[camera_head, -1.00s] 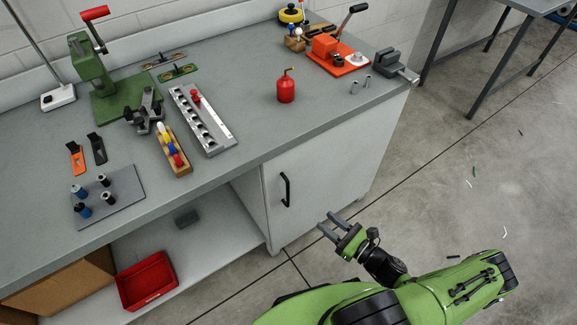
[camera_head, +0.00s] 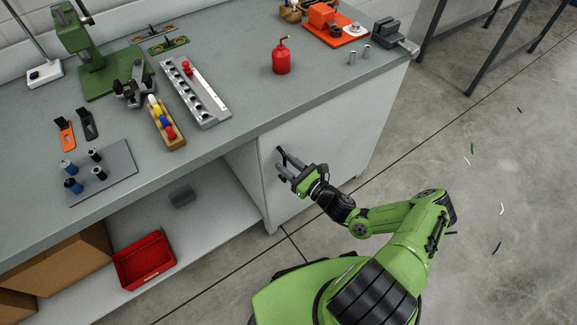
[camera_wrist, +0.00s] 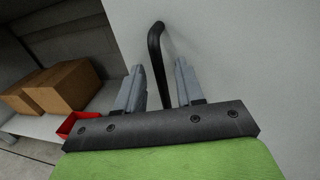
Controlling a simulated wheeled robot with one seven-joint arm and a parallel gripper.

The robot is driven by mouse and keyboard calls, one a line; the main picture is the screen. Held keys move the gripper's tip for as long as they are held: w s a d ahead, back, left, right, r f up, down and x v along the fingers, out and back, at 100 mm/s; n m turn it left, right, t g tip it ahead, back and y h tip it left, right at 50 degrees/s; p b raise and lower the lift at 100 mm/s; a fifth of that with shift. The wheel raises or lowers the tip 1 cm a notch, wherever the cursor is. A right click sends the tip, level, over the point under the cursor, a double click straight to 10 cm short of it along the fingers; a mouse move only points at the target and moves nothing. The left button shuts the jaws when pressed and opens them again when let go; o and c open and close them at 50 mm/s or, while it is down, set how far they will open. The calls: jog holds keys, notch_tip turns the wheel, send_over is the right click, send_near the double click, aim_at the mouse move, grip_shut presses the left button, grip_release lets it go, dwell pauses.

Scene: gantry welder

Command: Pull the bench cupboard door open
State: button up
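The cupboard door (camera_head: 345,128) is a pale grey panel under the right part of the bench, and it looks shut. Its black bar handle (camera_wrist: 155,52) stands upright near the door's left edge. In the head view my gripper (camera_head: 284,164) is at the handle and hides much of it. In the wrist view my gripper (camera_wrist: 160,82) is open, with one finger on each side of the handle. The handle runs down between the fingers, and I see gaps beside it. Whether either finger touches it I cannot tell.
The bench top (camera_head: 235,135) carries a red oil can (camera_head: 281,58), a socket rail (camera_head: 196,92) and other tools. Left of the door is an open shelf with a red bin (camera_head: 145,261) and cardboard boxes (camera_head: 62,262). The floor to the right is mostly clear.

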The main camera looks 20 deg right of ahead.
grip_shut()
dwell(0.3)
